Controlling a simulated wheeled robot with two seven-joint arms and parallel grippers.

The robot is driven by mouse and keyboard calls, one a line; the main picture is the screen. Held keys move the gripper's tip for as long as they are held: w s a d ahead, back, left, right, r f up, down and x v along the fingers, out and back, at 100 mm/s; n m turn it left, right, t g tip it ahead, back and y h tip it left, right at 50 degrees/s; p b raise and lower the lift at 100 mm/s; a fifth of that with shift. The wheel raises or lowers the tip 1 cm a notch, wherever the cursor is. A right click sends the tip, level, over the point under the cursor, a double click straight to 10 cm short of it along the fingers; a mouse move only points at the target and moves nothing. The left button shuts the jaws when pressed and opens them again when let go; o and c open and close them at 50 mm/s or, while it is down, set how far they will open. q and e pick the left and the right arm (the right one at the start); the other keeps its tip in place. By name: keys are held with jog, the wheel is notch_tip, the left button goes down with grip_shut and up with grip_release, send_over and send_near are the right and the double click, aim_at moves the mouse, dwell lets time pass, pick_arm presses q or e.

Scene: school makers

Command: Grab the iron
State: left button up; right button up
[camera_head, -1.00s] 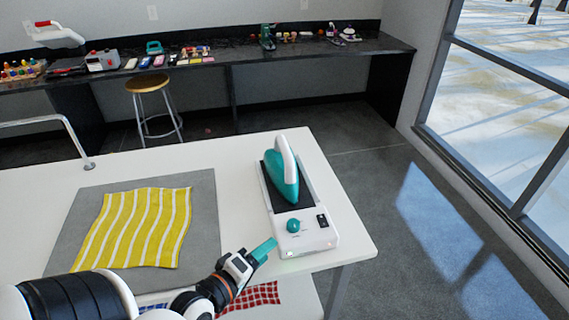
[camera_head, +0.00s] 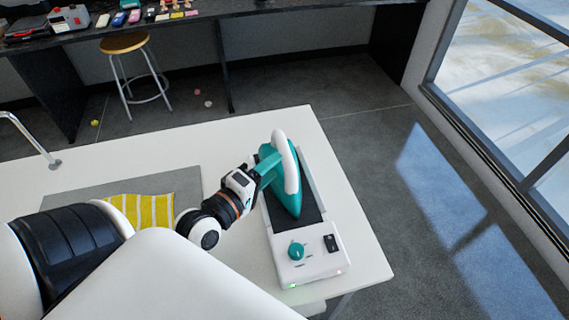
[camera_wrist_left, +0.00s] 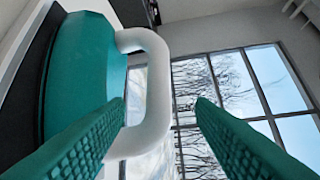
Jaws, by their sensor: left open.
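The iron (camera_head: 291,199) has a teal body and a white handle. It rests on its white base with a black top plate (camera_head: 311,214), near the right end of the white table. My left gripper (camera_head: 268,163) is at the iron's left side, close to the handle. In the left wrist view, the white handle (camera_wrist_left: 157,85) stands between the two teal fingers of my left gripper (camera_wrist_left: 163,118), which are apart, and the iron's teal body (camera_wrist_left: 85,72) is at left. I cannot tell whether a finger touches the iron. My right gripper is not in view.
A grey mat (camera_head: 80,197) with a yellow striped cloth (camera_head: 147,209) lies on the white table (camera_head: 190,150), partly hidden by my left arm. A stool (camera_head: 124,43) stands behind, before a dark counter. Open floor lies right of the table.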

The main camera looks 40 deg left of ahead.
aim_at(288, 149)
pick_arm(q)
jog(key=w, duration=0.2)
jog(key=shift+w+f, duration=0.1)
jog(key=shift+w, duration=0.25)
jog(key=shift+w+f, duration=0.15)
jog(key=shift+w, duration=0.2)
jog(key=shift+w+a+p, duration=0.15)
jog(key=shift+w+p, duration=0.35)
jog(key=shift+w, duration=0.1)
jog(key=w, duration=0.1)
jog(key=w+p, duration=0.1)
jog(key=w, duration=0.1)
jog(key=shift+w+a+f, duration=0.2)
jog(key=shift+w, duration=0.1)
jog(key=shift+w+f, duration=0.1)
jog(key=shift+w, duration=0.2)
jog(key=shift+s, duration=0.1)
jog(key=shift+c, duration=0.5)
jog(key=c, duration=0.9)
grip_shut()
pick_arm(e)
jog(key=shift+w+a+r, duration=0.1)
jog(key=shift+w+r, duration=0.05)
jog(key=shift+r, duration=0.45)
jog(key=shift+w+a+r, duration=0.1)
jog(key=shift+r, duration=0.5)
